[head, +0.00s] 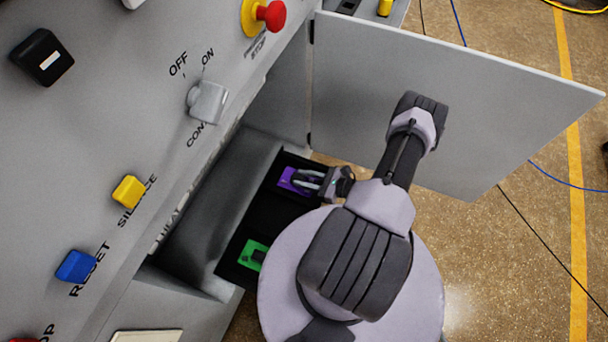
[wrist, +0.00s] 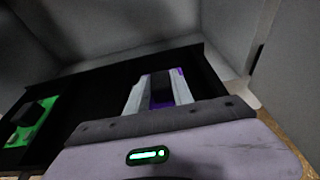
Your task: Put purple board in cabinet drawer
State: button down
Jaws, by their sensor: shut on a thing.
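The purple board (head: 286,184) is at the far end of the black drawer (head: 262,215), inside or just above it; I cannot tell whether it touches the drawer floor. My gripper (head: 304,180) is shut on the purple board. In the wrist view, purple shows between and beside my fingers (wrist: 159,88), and my gripper body hides the rest. The drawer (wrist: 100,90) is pulled out of the grey cabinet. A green board (head: 252,254) with a black block on it lies at the drawer's near end, also seen left in the wrist view (wrist: 34,122).
The cabinet door (head: 450,100) stands open behind my arm. The control panel (head: 120,120), with knobs and buttons, rises on the left. Cables (head: 548,178) lie on the speckled floor to the right. The middle of the drawer is clear.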

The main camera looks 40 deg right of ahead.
jog(key=shift+f, duration=0.15)
jog(key=c, duration=1.1)
grip_release()
jog(key=shift+s+d+r, duration=0.1)
jog(key=shift+s+r, duration=0.05)
jog(key=shift+r, duration=0.1)
jog(key=p+v, duration=0.3)
jog(key=v, duration=0.8)
jog(key=shift+s+d, duration=0.2)
jog(key=shift+s, duration=0.05)
jog(key=shift+s, duration=0.1)
